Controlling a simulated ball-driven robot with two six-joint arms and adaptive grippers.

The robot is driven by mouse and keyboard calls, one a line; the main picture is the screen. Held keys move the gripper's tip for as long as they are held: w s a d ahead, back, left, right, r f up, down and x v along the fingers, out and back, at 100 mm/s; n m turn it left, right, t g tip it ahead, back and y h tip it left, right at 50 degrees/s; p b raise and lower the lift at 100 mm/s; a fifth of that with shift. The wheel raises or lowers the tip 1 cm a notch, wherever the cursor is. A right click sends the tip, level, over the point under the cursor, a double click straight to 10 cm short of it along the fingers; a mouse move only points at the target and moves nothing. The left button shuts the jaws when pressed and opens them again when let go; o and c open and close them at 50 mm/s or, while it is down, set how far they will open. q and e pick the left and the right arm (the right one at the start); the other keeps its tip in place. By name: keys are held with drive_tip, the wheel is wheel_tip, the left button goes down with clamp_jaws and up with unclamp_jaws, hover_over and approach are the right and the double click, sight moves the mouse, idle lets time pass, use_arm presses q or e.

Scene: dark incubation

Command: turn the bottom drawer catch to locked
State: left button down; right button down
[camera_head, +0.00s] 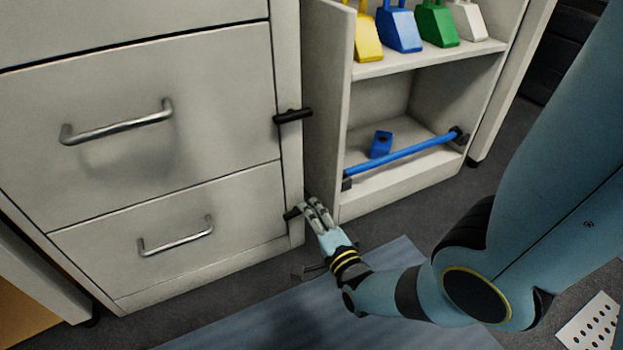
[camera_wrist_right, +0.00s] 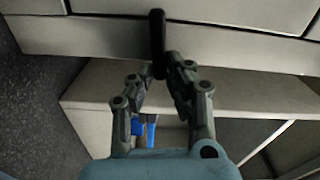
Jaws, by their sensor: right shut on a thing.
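The bottom drawer (camera_head: 175,235) is closed, with a silver bar handle (camera_head: 176,238). Its black catch (camera_head: 293,212) sits on the cabinet's right edge and is partly hidden by my fingers. My right gripper (camera_head: 310,204) is shut on the catch. In the right wrist view the catch (camera_wrist_right: 157,38) is a dark bar, with the fingertips (camera_wrist_right: 160,68) around its near end. A second black catch (camera_head: 293,116) lies across the frame beside the upper drawer (camera_head: 140,120). My left gripper is not in view.
An open shelf unit (camera_head: 326,110) stands right of the drawers. It holds yellow, blue (camera_head: 399,29), green and white scoop-like items above, and a blue block (camera_head: 381,144) behind a blue bar (camera_head: 405,153) below. A blue-grey mat (camera_head: 400,262) lies on the dark floor.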

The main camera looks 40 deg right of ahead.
drive_tip(key=shift+f+m, duration=0.15)
drive_tip(key=shift+m, duration=0.45)
drive_tip(key=shift+s+d+f, duration=0.1)
drive_tip(key=c, duration=1.3)
unclamp_jaws()
drive_tip(key=shift+r, duration=5)
